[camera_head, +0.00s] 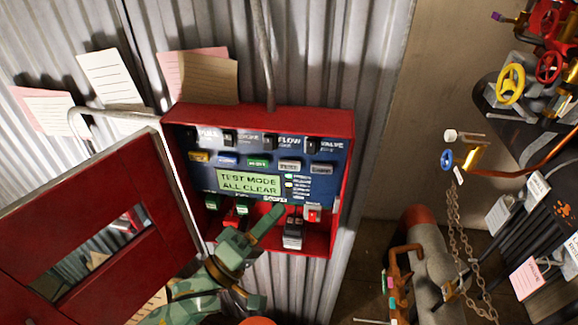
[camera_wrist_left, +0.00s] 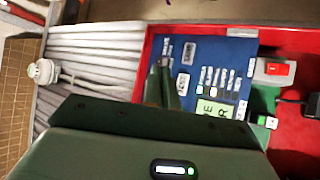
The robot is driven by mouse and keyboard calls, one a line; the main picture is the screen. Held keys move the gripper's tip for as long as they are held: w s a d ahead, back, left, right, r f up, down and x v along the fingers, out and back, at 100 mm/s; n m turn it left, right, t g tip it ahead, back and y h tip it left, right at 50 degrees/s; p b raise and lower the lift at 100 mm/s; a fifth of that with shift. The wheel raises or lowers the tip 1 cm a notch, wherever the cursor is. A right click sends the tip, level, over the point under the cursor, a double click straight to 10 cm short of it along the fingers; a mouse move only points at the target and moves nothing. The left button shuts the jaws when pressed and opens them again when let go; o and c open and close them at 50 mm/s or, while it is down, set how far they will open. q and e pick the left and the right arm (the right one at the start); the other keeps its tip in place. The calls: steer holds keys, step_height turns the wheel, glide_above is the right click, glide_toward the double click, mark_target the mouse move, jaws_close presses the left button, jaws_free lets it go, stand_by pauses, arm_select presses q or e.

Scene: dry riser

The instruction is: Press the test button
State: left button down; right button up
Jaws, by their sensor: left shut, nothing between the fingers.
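The red alarm box (camera_head: 345,170) hangs open on the corrugated wall. Its blue panel (camera_head: 205,175) has a row of dark switches above a row of coloured buttons. A pale button (camera_head: 290,166) sits right of the green button (camera_head: 257,162); its small label is too blurred to confirm as the test one. The lit display (camera_head: 249,182) reads "TEST MODE ALL CLEAR". My left gripper (camera_head: 275,213) is shut and empty, its tip in front of the panel's lower part, below the display. In the left wrist view its dark fingers (camera_wrist_left: 166,88) cover part of the panel. My right gripper is out of view.
The box's red door (camera_head: 90,215) swings out at the left. A red rocker switch (camera_head: 312,214) and a black plug (camera_head: 293,233) sit at the lower right inside the box. Paper notes (camera_head: 112,78) hang above.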

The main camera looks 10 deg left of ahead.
arm_select(q)
steer(key=b, duration=0.3)
glide_toward(294, 164)
steer(key=w+d+r, duration=0.1)
steer(key=d+r, duration=0.1)
steer(key=d, duration=0.2)
steer(key=shift+w+r, duration=0.25)
steer(key=shift+w, duration=0.5)
steer(key=shift+w, duration=0.1)
stand_by(1.2)
steer(key=shift+w, duration=0.35)
steer(key=shift+w, duration=0.5)
stand_by(0.6)
steer(key=shift+s, duration=0.15)
steer(key=shift+s+p, duration=0.55)
steer(key=shift+s, duration=0.25)
